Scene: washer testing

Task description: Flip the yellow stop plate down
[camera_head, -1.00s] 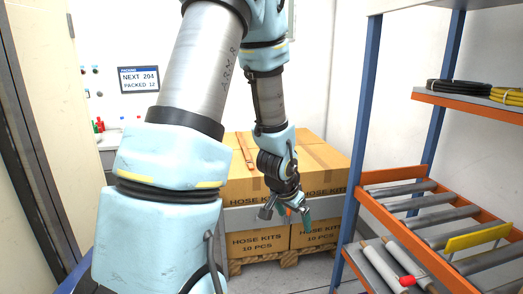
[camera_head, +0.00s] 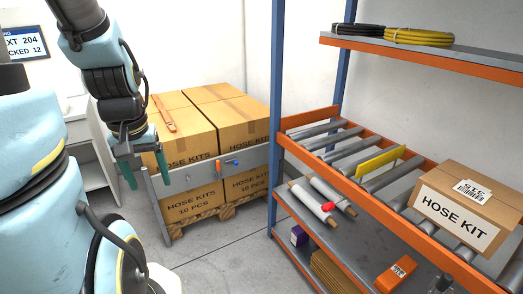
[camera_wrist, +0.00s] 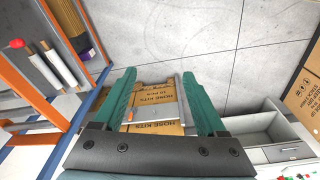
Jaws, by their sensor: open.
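The yellow stop plate (camera_head: 380,162) stands upright across the grey rollers of the shelf's middle level, at the right of the head view. A hose kit box (camera_head: 463,208) sits on the same level, to the right of the plate and apart from it. My gripper (camera_head: 145,172) hangs at the left of the head view, in front of the stacked cartons, well away from the plate. Its green fingers are apart and empty. In the wrist view, my gripper (camera_wrist: 166,98) shows both fingers spread, with cartons beyond them. The plate does not show there.
A blue post (camera_head: 277,110) and the orange shelf rail (camera_head: 330,172) lie between my gripper and the plate. An upper shelf with hose coils (camera_head: 418,36) is above. Stacked cartons (camera_head: 205,130) stand on a pallet behind a grey bar (camera_head: 200,175). The floor in front is clear.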

